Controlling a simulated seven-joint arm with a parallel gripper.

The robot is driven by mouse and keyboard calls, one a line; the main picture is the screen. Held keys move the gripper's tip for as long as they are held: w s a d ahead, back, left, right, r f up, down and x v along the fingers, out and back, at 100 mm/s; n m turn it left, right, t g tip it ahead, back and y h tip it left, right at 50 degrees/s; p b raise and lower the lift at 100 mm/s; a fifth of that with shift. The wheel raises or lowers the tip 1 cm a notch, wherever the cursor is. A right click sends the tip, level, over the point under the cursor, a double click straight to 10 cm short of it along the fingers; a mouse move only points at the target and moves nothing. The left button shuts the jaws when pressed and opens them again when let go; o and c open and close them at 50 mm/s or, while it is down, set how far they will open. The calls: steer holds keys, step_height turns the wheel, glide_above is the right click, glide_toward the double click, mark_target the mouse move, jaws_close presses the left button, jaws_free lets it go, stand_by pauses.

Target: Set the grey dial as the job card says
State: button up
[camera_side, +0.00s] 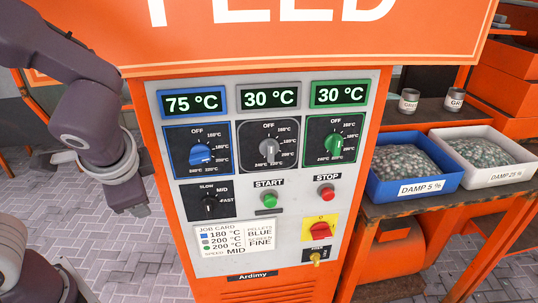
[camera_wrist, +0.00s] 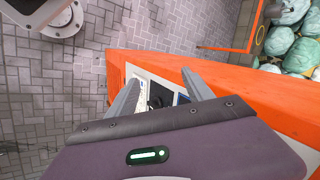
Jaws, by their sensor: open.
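The grey dial (camera_side: 269,148) is in the middle of the upper row on the orange machine's panel. Its scale has OFF at the top and temperatures down the right side and underneath; its exact setting is too small to read. The display above it (camera_side: 269,98) reads 30 °C. The job card (camera_side: 229,240) at lower left shows 180 °C by blue, 200 °C by grey and 200 °C by green, with speed MID. My gripper (camera_side: 140,210) hangs left of the panel, apart from the dial. In the wrist view my gripper (camera_wrist: 160,77) is open and empty.
The blue dial (camera_side: 202,153) and green dial (camera_side: 335,145) flank the grey one. Below are a speed knob (camera_side: 209,204), green start button (camera_side: 270,200), red stop button (camera_side: 327,192) and red switch (camera_side: 320,229). Pellet bins (camera_side: 415,188) stand right.

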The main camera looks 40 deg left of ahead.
steer(key=w+d+f+m+t+y, duration=0.2)
steer(key=w+d+f+m+t, duration=0.3)
steer(key=w, duration=0.3)
steer(key=m+t, duration=0.4)
steer(key=t, duration=0.4)
glide_toward(269, 155)
steer(key=x, duration=0.2)
steer(key=shift+h, duration=0.5)
steer(key=x, duration=0.7)
steer(key=shift+w+a+r, duration=0.15)
steer(key=shift+a, duration=0.1)
jaws_close()
